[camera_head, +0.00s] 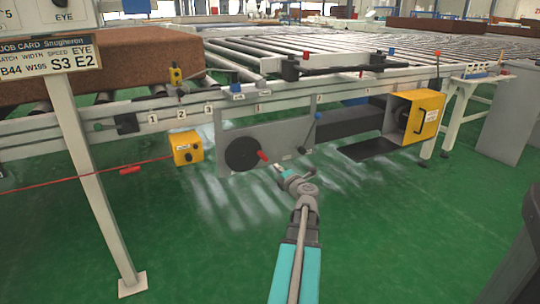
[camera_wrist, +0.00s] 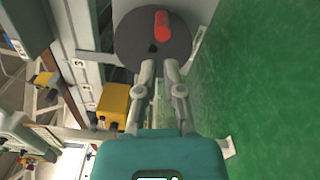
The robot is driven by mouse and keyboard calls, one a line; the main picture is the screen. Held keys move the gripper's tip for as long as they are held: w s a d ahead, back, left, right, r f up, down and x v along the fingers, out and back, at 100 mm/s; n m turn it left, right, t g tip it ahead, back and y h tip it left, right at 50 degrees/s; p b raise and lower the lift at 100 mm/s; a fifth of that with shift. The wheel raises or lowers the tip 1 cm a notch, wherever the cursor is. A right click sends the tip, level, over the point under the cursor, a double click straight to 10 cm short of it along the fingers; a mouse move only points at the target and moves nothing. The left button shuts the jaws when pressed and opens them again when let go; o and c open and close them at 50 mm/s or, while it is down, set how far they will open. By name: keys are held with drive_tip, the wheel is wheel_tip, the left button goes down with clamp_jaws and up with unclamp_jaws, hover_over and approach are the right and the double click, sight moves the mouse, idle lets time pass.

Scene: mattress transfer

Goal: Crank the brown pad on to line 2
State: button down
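The brown pad (camera_head: 130,62) lies on the rollers at the upper left in the head view, partly behind the job card sign. Number plates 1, 2 and 3 (camera_head: 181,112) sit on the conveyor's side rail below the pad. The crank is a dark disc (camera_head: 241,154) with a red handle (camera_head: 262,156) on a grey panel. In the wrist view the disc (camera_wrist: 140,45) and red handle (camera_wrist: 162,26) are just beyond my fingertips. My gripper (camera_head: 279,172) is right of and below the handle in the head view. In the wrist view my gripper (camera_wrist: 159,68) has its fingers apart, with nothing between them.
A yellow box (camera_head: 186,149) hangs under the rail, left of the crank. A red cord (camera_head: 70,182) runs across the left. A yellow housing (camera_head: 418,115) is at the right. A sign post (camera_head: 90,170) stands in front at left. Green floor is clear around my arm.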

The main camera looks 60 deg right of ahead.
drive_tip(key=d+r+m+g+y+p, duration=0.2)
drive_tip(key=r+m+p, duration=0.4)
drive_tip(key=m+p, duration=0.5)
drive_tip(key=w+d+r+m+g+y+p, duration=0.1)
drive_tip(key=d+r+m+g+y+p, duration=0.2)
drive_tip(key=r+m+p, duration=0.4)
drive_tip(key=m+g+y+p, duration=0.1)
drive_tip(key=m+p, duration=0.3)
drive_tip(key=p, duration=0.3)
drive_tip(key=shift+w+r+y+p, duration=0.25)
drive_tip(key=shift+r+y+p, duration=0.05)
drive_tip(key=shift+p, duration=0.05)
drive_tip(key=shift+w+f, duration=0.1)
idle(0.4)
